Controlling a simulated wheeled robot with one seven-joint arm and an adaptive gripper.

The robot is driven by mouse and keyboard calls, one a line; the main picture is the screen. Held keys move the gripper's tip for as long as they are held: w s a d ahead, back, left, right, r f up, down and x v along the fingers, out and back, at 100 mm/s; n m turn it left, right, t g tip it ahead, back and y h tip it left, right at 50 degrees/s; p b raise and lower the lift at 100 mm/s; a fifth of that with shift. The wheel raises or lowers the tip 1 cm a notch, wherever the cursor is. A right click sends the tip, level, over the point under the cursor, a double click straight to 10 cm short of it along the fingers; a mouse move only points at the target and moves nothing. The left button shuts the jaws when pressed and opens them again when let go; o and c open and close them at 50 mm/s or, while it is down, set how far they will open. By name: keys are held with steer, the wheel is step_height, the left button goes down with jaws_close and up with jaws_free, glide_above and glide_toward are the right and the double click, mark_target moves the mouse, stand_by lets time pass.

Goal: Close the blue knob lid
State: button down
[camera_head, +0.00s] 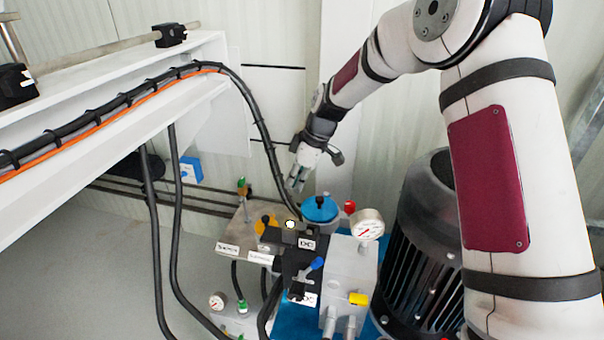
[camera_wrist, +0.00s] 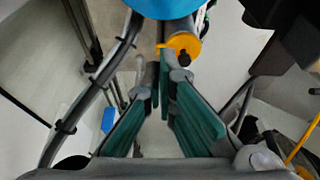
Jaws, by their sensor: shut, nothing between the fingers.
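The blue round lid (camera_head: 318,212) with a small dark knob on top sits on the pump block in the head view. A blue round part, likely the same lid, is cut off by the top edge of the wrist view (camera_wrist: 160,6). Whether the lid is fully seated I cannot tell. My gripper (camera_head: 296,187) is shut and empty, pointing down, above and slightly left of the lid and apart from it. In the wrist view its teal-padded fingers (camera_wrist: 162,75) converge just below a yellow cap (camera_wrist: 186,43) with a black knob.
A pressure gauge (camera_head: 367,224) and a red knob (camera_head: 349,206) stand right of the lid. A dark ribbed motor (camera_head: 425,265) stands at right. Black cables (camera_head: 257,110) hang behind and left of my gripper.

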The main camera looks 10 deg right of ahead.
mark_target(308, 206)
steer(key=shift+s+d+f+b, duration=0.2)
steer(key=shift+d+f+b, duration=0.15)
steer(key=shift+d, duration=0.25)
steer(key=shift+s+d+f+b, duration=0.15)
steer(key=shift+d+f+b, duration=0.1)
steer(key=shift+d+f, duration=0.25)
steer(key=shift+s+d, duration=0.25)
steer(key=shift+d, duration=0.3)
steer(key=shift+r, duration=0.1)
steer(key=shift+d, duration=0.1)
steer(key=shift+s+d+n, duration=0.35)
steer(key=shift+d+n, duration=0.15)
steer(key=shift+s+d+n+g+p, duration=0.2)
steer(key=shift+n+g+p, duration=0.15)
steer(key=shift+n, duration=0.15)
